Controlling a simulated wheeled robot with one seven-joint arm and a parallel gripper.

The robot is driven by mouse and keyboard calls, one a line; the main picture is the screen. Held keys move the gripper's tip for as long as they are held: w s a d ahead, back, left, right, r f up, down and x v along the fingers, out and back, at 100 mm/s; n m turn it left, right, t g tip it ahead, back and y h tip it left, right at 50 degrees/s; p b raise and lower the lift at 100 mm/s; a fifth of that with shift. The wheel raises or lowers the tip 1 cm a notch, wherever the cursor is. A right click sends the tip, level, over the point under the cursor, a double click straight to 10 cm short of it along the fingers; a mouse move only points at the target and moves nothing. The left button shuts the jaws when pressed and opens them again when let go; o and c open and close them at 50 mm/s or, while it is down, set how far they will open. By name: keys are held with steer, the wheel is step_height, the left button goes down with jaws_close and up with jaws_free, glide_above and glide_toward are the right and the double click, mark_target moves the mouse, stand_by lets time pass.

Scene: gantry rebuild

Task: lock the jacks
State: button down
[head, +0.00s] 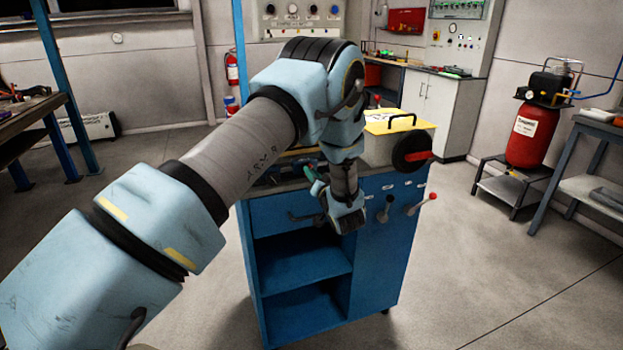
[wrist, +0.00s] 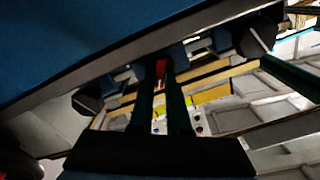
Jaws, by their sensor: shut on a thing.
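A blue cabinet (head: 385,260) stands in the middle of the head view. Two levers stick out of its front under small white labels: a middle lever (head: 384,211) and a right lever (head: 421,204) with a red knob. A dark lever or handle (head: 303,217) shows further left, partly beside my arm. Dark round hubs (wrist: 88,102) sit either side.
On the cabinet top, a pale box with a yellow plate (head: 392,123) carries a black crank wheel (head: 411,154) with a red handle. A red compressor tank (head: 532,134) stands at right. Benches line both sides. The floor (head: 480,260) right of the cabinet is clear.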

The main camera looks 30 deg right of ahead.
steer(key=m, duration=0.6)
steer(key=m+b, duration=0.1)
steer(key=m, duration=0.5)
steer(key=shift+d+f, duration=0.15)
steer(key=shift+f, duration=0.05)
stand_by(0.4)
steer(key=c, duration=0.9)
jaws_free()
steer(key=s+b, duration=0.1)
steer(key=s, duration=0.2)
steer(key=s+a+b, duration=0.1)
steer(key=s, duration=0.3)
steer(key=s+b, duration=0.1)
steer(key=s, duration=0.3)
steer(key=shift+a, duration=0.2)
